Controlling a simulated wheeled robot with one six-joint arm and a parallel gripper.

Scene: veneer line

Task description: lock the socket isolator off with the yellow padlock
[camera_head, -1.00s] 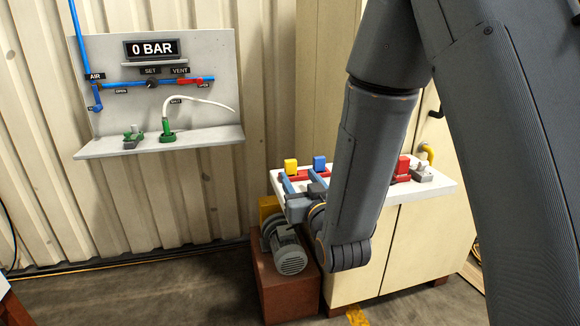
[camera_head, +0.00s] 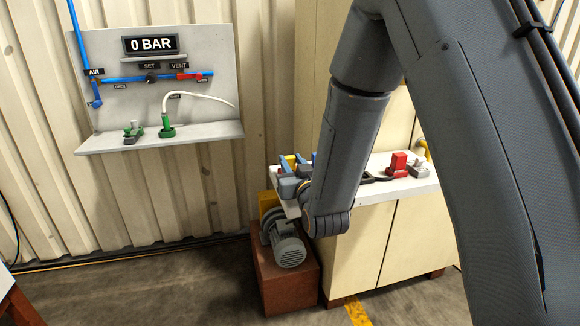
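A yellow block (camera_head: 291,159), likely the yellow padlock, stands at the left end of the white counter, partly hidden by my gripper. A blue block (camera_head: 314,157) shows beside it. My gripper (camera_head: 294,163) is at the yellow block, its blue-grey fingers overlapping it in the picture. I cannot tell whether they touch or grip it. On the right of the counter stand a red block (camera_head: 398,164) and a small grey device (camera_head: 418,171). I cannot tell whether either is the socket isolator.
The white counter (camera_head: 428,186) tops a cream cabinet. A grey motor (camera_head: 289,250) sits on a brown base below my gripper. A wall panel (camera_head: 205,60) reads 0 BAR and has a shelf with green fittings. My arm hides the counter's middle.

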